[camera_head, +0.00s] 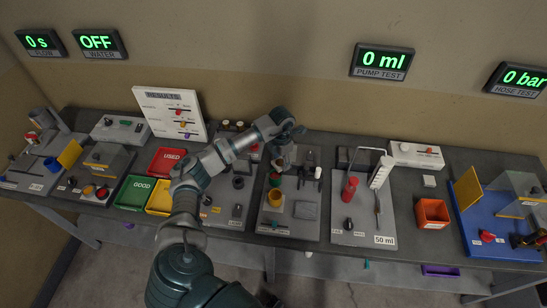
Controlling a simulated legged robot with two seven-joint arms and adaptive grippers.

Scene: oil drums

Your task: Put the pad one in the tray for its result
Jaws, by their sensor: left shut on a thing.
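My left gripper (281,163) is over the middle station, pointing down. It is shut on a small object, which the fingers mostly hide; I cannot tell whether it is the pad. Just below it on the station are a small green and red part (275,181) and a yellow cup (275,198). Three trays lie to the left: a green tray marked GOOD (135,191), a red tray marked USED (168,161) and a yellow tray (160,197). My right gripper is not in view.
A white RESULTS board (170,112) stands behind the trays. An orange bin (432,213) stands further right. The wall display (382,61) reads 0 ml.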

